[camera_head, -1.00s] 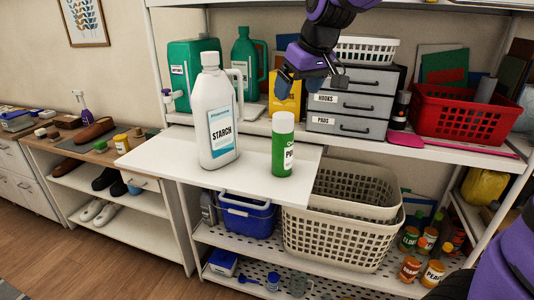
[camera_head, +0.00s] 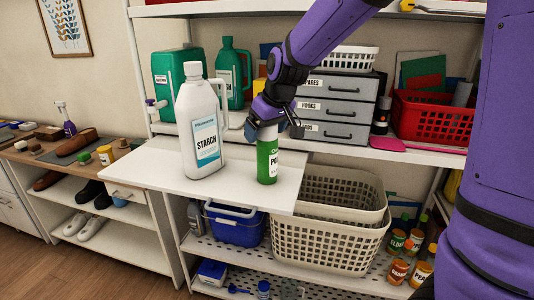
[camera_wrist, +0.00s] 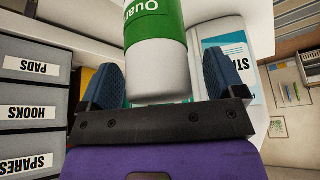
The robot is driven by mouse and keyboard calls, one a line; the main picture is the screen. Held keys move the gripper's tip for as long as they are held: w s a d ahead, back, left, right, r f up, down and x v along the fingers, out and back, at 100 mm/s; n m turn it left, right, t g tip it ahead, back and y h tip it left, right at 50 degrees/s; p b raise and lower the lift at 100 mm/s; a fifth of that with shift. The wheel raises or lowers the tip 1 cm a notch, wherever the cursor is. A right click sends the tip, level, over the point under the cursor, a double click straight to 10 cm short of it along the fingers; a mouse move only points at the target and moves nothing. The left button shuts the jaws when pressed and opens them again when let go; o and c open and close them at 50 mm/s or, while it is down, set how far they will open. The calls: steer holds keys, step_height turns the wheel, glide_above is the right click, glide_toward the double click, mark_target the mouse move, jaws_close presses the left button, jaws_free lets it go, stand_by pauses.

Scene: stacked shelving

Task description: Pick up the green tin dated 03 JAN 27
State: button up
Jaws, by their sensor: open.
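A green tin (camera_head: 267,160) with a white label and white top stands upright on the white pull-out board (camera_head: 240,190). No date can be read on it. In the wrist view the tin (camera_wrist: 155,25) shows its white top towards my gripper. My gripper (camera_head: 273,129) is open at the tin's upper end, hiding most of the white top in the head view. In the wrist view, one blue finger of my gripper (camera_wrist: 163,78) is on each side of the white top, with a gap at each side.
A large white STARCH jug (camera_head: 203,130) stands on the board just left of the tin. Grey drawers (camera_head: 335,100) and green jugs (camera_head: 178,80) stand behind. Beige baskets (camera_head: 330,235), a blue bin (camera_head: 237,225) and small jars (camera_head: 398,240) are below.

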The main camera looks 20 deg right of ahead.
steer(key=shift+w+f, duration=0.1)
steer(key=shift+f, duration=0.15)
steer(key=c, duration=1.5)
steer(key=shift+r, duration=0.1)
